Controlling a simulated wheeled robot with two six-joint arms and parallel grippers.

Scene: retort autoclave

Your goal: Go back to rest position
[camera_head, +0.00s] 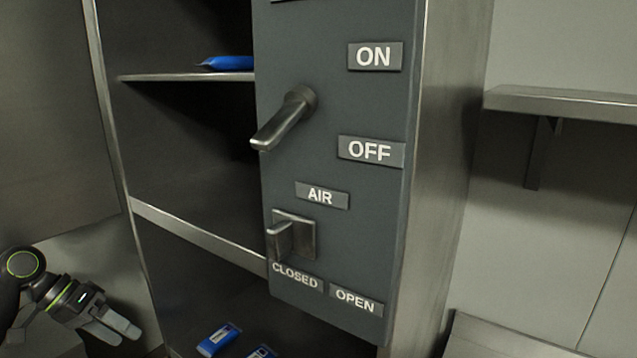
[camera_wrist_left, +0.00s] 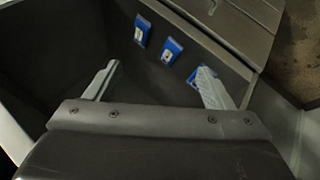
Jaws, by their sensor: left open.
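My left gripper (camera_head: 119,331) is low at the left edge of the head view. Its two fingers are apart with nothing between them. In the left wrist view the open fingers (camera_wrist_left: 157,90) point toward a dark compartment with blue packets beyond. The control panel (camera_head: 390,220) is in the middle, well to the right of the gripper. It carries a large lever (camera_head: 283,120) tilted down-left, beside the ON and OFF labels. A small AIR handle (camera_head: 285,238) sits above the CLOSED and OPEN labels. My right gripper is in neither view.
An open metal cabinet stands behind the panel, with a shelf (camera_head: 185,77) holding a blue packet (camera_head: 230,63). Blue packets (camera_head: 218,340) lie in the lower compartment. A wall shelf (camera_head: 565,103) is at the right. A metal surface (camera_head: 490,338) is at the lower right.

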